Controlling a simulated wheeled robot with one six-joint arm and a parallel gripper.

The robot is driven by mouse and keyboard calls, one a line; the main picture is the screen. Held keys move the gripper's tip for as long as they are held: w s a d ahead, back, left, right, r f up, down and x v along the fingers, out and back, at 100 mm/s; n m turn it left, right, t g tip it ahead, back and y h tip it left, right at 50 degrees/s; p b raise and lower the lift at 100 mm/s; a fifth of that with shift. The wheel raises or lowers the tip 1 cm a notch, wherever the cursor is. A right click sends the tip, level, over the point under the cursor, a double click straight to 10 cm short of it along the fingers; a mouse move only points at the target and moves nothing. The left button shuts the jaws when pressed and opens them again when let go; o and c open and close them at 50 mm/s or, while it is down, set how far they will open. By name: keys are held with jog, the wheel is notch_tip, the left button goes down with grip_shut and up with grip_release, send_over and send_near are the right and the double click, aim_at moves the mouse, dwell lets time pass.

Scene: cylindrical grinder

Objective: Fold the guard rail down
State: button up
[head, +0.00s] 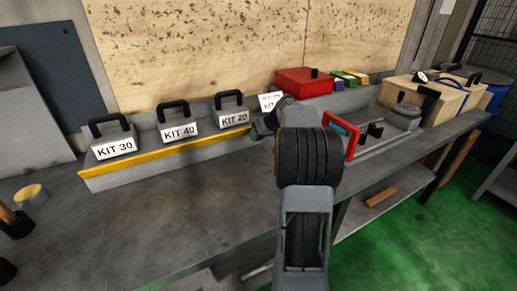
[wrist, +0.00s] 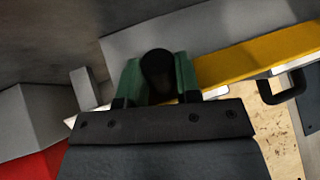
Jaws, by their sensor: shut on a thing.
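The guard rail (head: 165,153) is a long yellow bar along the front of the grey shelf that holds the kits. It also shows in the wrist view (wrist: 260,55), running to the upper right from my gripper. My gripper (wrist: 158,78) has green fingers, one on each side of a dark round knob (wrist: 157,66) at the rail's end, and is shut on it. The knob looks like the rail's handle, but the joint between them is hidden. In the head view my gripper (head: 262,126) is at the rail's right end, partly behind my arm.
Grey kits with black handles, KIT 30 (head: 114,148), KIT 40 (head: 178,131) and KIT 20 (head: 233,117), stand behind the rail; another label is partly hidden. A red box (head: 305,80) is behind my arm. The bench (head: 150,220) in front of the rail is mostly clear.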

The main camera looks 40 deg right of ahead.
jog(key=shift+s+f+t+b, duration=0.1)
jog(key=shift+f+t+b, duration=1.35)
jog(key=shift+b, duration=4.55)
jog(key=shift+r+n+t+b, duration=0.3)
jog(key=shift+t+b, duration=0.25)
jog(key=shift+b, duration=0.45)
jog(key=shift+r+t+b, duration=0.15)
jog(key=shift+t+b, duration=0.15)
jog(key=shift+b, duration=0.55)
jog(key=o, duration=0.9)
jog(key=p+v, duration=0.2)
jog(key=v, duration=1.2)
jog(key=shift+a, duration=0.1)
